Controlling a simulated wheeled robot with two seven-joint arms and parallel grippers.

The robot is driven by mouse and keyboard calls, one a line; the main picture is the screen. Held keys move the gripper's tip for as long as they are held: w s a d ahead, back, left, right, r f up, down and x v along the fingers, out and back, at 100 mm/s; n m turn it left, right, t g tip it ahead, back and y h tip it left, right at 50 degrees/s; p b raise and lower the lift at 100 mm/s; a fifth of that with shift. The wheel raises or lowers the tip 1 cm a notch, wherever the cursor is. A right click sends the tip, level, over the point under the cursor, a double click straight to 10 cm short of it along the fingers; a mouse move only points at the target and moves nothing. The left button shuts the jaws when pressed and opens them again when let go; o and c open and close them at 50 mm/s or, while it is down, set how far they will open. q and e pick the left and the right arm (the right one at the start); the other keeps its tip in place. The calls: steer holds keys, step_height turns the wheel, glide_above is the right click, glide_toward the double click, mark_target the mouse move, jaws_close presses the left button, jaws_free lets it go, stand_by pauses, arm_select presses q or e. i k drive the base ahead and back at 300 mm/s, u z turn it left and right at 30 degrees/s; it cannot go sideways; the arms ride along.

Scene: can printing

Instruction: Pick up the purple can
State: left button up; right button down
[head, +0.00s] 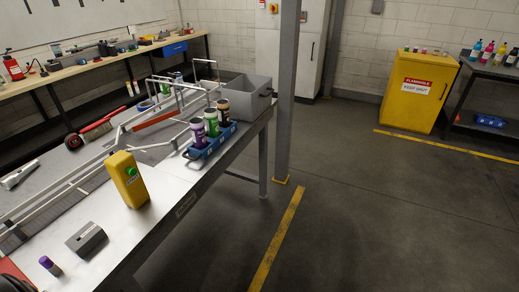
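A can with purple on it (197,131) stands upright in a small blue carrier (209,147) on the grey table. It is at the near left end of the row. A green can (211,122) and a dark can (223,112) stand beside it in the same carrier. A small cylinder with a purple top (49,265) stands alone at the near left of the table. Neither of my grippers can be made out in the head view.
A yellow box with a green button (127,180) and a small grey block (86,238) stand on the near table (180,175). White rails run along its left side. A grey bin (245,96) sits behind the carrier. A grey post (287,100) rises beside the table.

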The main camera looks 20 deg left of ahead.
mark_target(197, 124)
steer(key=z, duration=0.25)
steer(key=k, duration=0.4)
steer(key=z, duration=0.75)
steer(key=i, duration=1.75)
steer(key=u, duration=0.8)
steer(key=i, duration=1.05)
steer(key=u, duration=1.55)
steer(key=i, duration=0.4)
steer(key=u, duration=0.25)
